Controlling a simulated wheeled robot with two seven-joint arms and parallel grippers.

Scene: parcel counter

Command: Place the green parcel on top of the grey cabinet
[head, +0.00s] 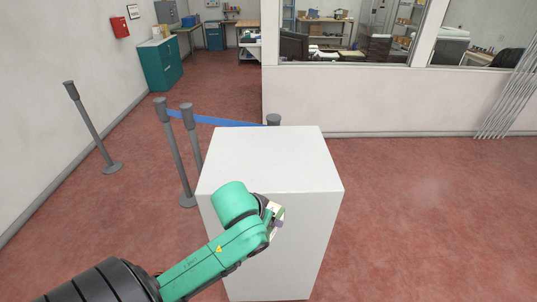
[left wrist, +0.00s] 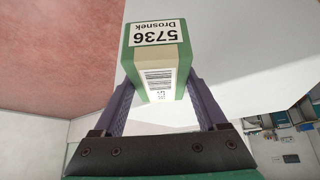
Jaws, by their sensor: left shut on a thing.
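The grey cabinet (head: 268,160), very pale, stands in the middle of the head view with its flat top bare. My left gripper (head: 276,217) is in front of the cabinet's near face, seen from above, and looks lower than the top's front edge. It is shut on the green parcel (left wrist: 182,62), which sits between the two purple fingers in the left wrist view. The parcel has a white label reading 5736 Drosnek and a barcode on another face. In the head view my wrist hides most of the parcel. My right gripper is not in view.
Grey barrier posts (head: 174,150) with a blue belt (head: 220,121) stand behind and left of the cabinet. Another post (head: 90,130) is farther left. The red floor right of the cabinet is clear. A teal cabinet (head: 160,65) stands by the far left wall.

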